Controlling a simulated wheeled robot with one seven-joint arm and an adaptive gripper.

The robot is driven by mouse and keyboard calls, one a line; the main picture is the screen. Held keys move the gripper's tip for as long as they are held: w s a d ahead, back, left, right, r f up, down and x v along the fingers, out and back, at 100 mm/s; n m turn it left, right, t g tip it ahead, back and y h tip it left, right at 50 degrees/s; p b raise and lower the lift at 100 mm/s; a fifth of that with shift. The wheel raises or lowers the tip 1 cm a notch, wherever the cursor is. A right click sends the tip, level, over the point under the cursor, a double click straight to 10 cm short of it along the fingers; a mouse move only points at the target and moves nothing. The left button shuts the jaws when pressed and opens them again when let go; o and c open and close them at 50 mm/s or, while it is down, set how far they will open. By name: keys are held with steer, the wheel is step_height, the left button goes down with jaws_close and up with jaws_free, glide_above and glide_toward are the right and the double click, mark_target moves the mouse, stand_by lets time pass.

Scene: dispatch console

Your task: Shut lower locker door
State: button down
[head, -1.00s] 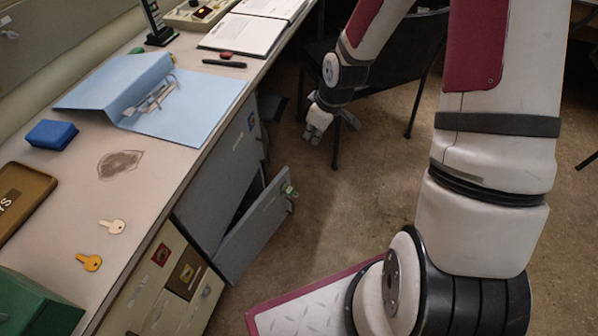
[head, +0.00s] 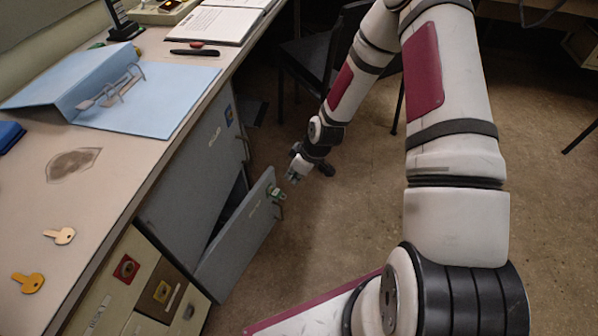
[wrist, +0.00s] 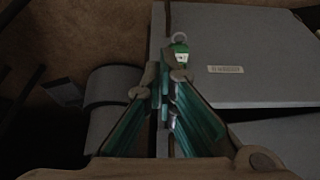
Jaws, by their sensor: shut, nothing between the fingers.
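The lower locker door (head: 237,242) is a grey panel hinged under the desk. It stands ajar, its free edge swung out to the right, with a dark gap behind it. A green-and-metal latch piece (head: 276,193) sits at its upper free corner. My gripper (head: 293,178) is shut and empty, just above and right of that corner; I see no clear contact in the head view. In the wrist view my fingertips (wrist: 166,76) are together, beside the green latch piece (wrist: 181,52) and a grey labelled panel (wrist: 260,35), which looks like this door.
The upper locker door (head: 200,160) is closed. A dark chair (head: 310,65) stands behind my gripper. The floor right of the door is clear.

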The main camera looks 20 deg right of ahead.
steer(key=w+a, duration=0.1)
steer(key=w+a+f+b, duration=0.1)
steer(key=w+a, duration=0.1)
steer(key=shift+w+f+b, duration=0.25)
steer(key=shift+w+b, duration=0.05)
steer(key=shift+b, duration=0.05)
steer(key=w+a+n+g, duration=0.1)
steer(key=w+a+n, duration=0.2)
steer(key=w+a, duration=0.1)
steer(key=shift+w+a+y+b, duration=0.25)
steer(key=shift+w+y+b, duration=0.15)
steer(key=shift+w, duration=0.35)
